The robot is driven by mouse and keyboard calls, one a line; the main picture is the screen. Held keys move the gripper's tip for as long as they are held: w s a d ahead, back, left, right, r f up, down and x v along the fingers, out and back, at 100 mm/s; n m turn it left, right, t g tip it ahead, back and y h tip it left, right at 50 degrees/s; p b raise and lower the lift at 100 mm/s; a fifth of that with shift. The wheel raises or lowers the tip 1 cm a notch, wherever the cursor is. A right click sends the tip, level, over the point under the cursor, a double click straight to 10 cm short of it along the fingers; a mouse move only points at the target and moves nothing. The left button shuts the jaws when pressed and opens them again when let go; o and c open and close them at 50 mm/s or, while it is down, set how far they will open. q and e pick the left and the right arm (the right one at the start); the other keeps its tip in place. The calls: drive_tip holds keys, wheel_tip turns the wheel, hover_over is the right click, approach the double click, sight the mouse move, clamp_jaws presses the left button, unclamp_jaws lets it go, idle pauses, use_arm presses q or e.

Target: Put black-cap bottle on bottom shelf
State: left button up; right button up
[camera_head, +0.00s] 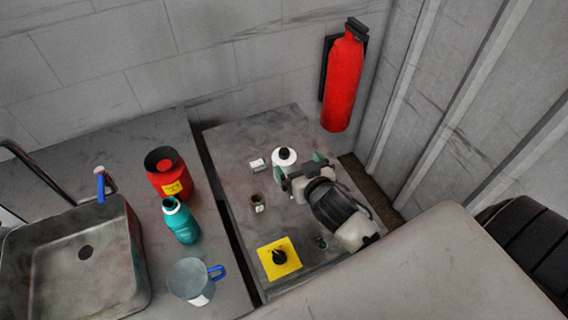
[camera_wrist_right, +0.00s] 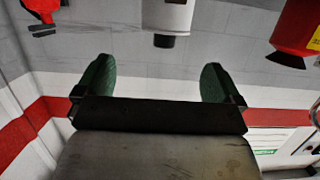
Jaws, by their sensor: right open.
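The black-cap bottle (camera_head: 284,160) is white and stands upright on the grey tabletop near the wall. Its black cap faces up in the head view. My right gripper (camera_head: 299,166) is open, with its green fingertips just in front and to the right of the bottle. In the right wrist view the bottle (camera_wrist_right: 168,14) appears upside down, beyond the fingers and sideways between them. My right gripper (camera_wrist_right: 155,82) holds nothing there. My left gripper is not in view. I cannot make out a bottom shelf.
Small items and a yellow panel with a black knob (camera_head: 280,257) are on the same tabletop (camera_head: 235,150). A fire extinguisher (camera_head: 343,85) hangs behind.

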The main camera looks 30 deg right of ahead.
sight(286, 154)
drive_tip(key=shift+x, duration=1.15)
drive_tip(key=shift+w+p, duration=0.4)
drive_tip(key=shift+w, duration=0.15)
drive_tip(key=x, duration=0.1)
drive_tip(key=p+x, duration=0.1)
drive_tip(key=x, duration=0.1)
drive_tip(key=shift+w+a+f, duration=0.1)
drive_tip(key=shift+a, duration=0.15)
drive_tip(key=shift+w+f, duration=0.25)
drive_tip(key=shift+w, duration=0.25)
